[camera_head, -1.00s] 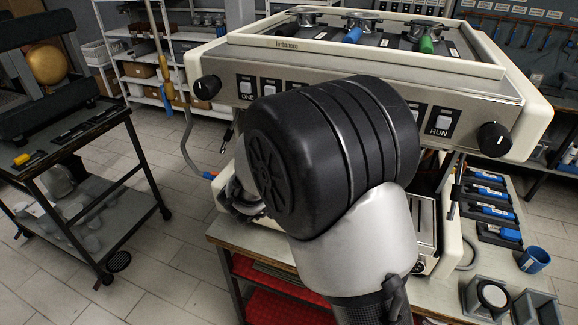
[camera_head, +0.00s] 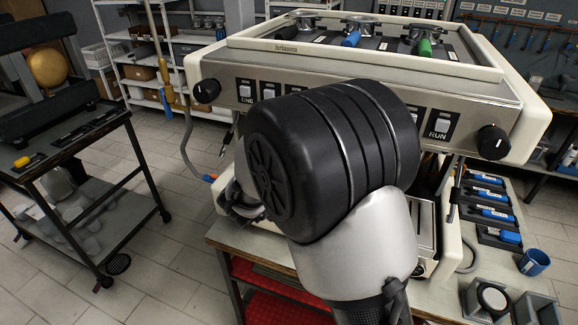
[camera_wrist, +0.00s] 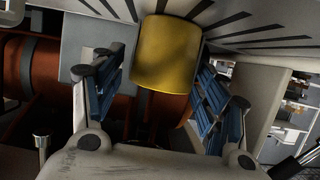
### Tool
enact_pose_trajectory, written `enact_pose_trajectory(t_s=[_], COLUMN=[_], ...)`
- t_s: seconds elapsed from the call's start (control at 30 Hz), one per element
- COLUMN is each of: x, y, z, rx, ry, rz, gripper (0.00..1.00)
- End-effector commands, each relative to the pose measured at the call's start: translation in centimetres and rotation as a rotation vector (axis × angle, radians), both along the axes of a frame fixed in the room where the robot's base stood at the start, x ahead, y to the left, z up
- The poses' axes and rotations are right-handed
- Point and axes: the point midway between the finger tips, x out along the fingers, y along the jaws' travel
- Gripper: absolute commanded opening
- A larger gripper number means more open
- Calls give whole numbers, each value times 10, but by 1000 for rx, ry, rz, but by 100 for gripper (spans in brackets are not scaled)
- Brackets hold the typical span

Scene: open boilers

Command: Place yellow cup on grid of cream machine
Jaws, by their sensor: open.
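The yellow cup (camera_wrist: 167,53) is in the upper middle of the wrist view, against a pale slotted grid (camera_wrist: 255,25) of the machine. My gripper (camera_wrist: 155,78) is open, with one blue-padded finger on each side of the cup. Gaps show between the cup and the fingers, and the cup is not clasped. The cream machine (camera_head: 360,75) fills the upper middle of the head view. My arm covers its middle front there, hiding the cup and the grid.
A blue cup (camera_head: 534,262) and grey boxes (camera_head: 490,298) stand on the right of the worktable. Blue-handled tools (camera_head: 495,213) lie in a row behind them.

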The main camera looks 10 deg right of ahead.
Motion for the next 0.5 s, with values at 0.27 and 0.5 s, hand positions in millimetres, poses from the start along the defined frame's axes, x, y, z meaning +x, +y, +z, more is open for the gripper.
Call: enact_pose_trajectory(t_s=[0.27, 0.5], x=[-39, -76], y=[28, 52], z=[21, 37], rx=[0, 1], ry=[-1, -2], rz=[5, 5], gripper=[68, 68])
